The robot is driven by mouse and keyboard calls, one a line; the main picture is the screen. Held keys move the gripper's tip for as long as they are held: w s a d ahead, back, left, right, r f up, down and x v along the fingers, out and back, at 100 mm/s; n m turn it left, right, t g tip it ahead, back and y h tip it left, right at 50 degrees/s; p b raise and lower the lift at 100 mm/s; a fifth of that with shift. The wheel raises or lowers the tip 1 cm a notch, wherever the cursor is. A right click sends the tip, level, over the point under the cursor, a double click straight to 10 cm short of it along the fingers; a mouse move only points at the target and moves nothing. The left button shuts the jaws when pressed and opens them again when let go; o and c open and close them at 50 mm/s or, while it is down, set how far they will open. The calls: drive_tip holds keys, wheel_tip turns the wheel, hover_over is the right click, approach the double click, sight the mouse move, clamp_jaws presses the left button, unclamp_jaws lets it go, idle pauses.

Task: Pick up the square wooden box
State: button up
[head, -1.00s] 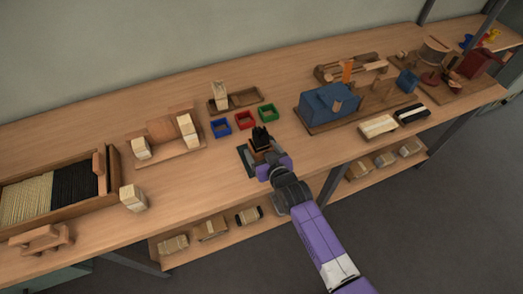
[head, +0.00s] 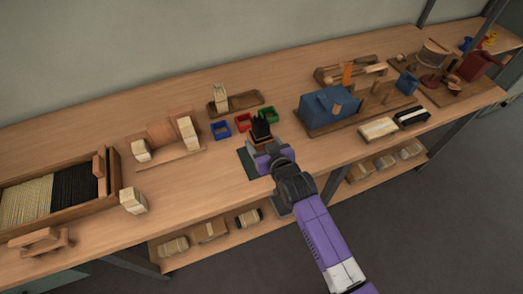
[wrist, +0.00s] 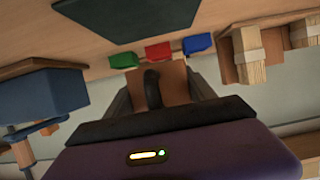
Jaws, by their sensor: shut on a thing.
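My gripper hides the box's lower near side in the head view. The mat also shows in the wrist view (wrist: 125,14), apart from the box.
Blue (head: 221,130), red (head: 243,122) and green (head: 268,115) small bins stand just behind the box. A wooden stand (head: 165,140) is to the left. The bench front between is clear.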

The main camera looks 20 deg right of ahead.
wheel_tip(320, 180, up, 14)
drive_tip(key=shift+r+b, duration=0.1)
drive_tip(key=shift+b, duration=0.2)
